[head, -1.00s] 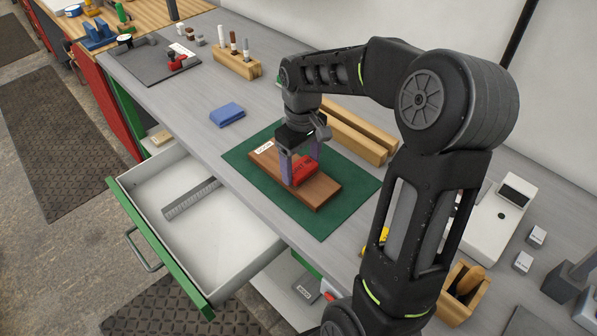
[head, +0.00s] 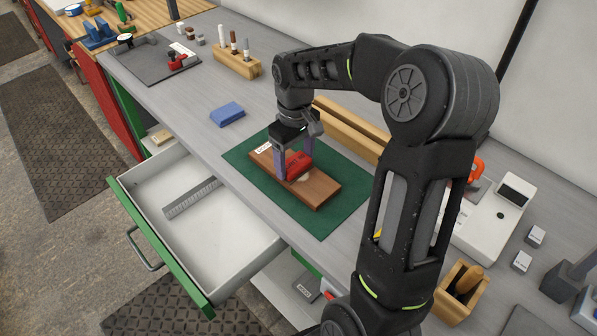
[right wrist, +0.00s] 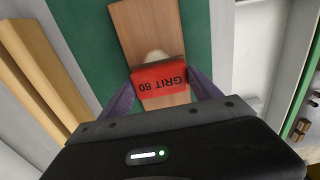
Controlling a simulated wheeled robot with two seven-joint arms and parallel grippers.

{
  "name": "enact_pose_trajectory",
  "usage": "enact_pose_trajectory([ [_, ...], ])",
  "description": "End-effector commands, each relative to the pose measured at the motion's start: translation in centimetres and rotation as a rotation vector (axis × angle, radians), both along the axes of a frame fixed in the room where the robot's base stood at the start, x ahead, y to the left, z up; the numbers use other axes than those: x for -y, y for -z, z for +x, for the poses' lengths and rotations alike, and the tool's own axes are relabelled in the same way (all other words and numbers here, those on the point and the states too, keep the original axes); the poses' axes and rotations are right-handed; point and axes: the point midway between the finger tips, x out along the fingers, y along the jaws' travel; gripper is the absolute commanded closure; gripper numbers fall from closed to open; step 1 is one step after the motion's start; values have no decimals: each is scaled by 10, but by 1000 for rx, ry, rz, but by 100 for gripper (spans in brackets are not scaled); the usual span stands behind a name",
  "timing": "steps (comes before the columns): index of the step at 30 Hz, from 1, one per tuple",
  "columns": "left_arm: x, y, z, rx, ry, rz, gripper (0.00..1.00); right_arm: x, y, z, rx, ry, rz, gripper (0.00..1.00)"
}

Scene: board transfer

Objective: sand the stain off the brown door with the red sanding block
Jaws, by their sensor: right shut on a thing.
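The brown door (head: 322,189) lies flat on the green mat (head: 340,217), with a white label (head: 264,147) at its far left end. My right gripper (head: 296,174) is shut on the red sanding block (head: 298,165) and holds it over the middle of the door. In the right wrist view the red block (right wrist: 160,84), marked "GRIT 80", sits between the fingers against the door (right wrist: 146,25). A pale stain (right wrist: 155,56) shows beside the block's edge, partly hidden by it. Whether the block touches the door is hard to tell. My left gripper is not in view.
An open drawer (head: 135,187) juts out at the bench's front left. A pen block (head: 237,65) stands farther back; a white device (head: 490,222) is at right.

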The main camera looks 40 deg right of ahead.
Motion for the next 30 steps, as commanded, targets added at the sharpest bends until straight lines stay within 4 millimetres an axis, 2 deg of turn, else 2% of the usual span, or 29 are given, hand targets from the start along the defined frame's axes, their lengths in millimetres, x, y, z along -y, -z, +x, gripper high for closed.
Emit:
enact_pose_trajectory([
  [6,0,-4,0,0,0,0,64,-1,-1,11,0,-1,0,60],
  [17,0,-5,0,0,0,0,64,-1,-1,12,0,-1,0,60],
  [30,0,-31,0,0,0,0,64,-1,-36,12,0,0,0,60],
])
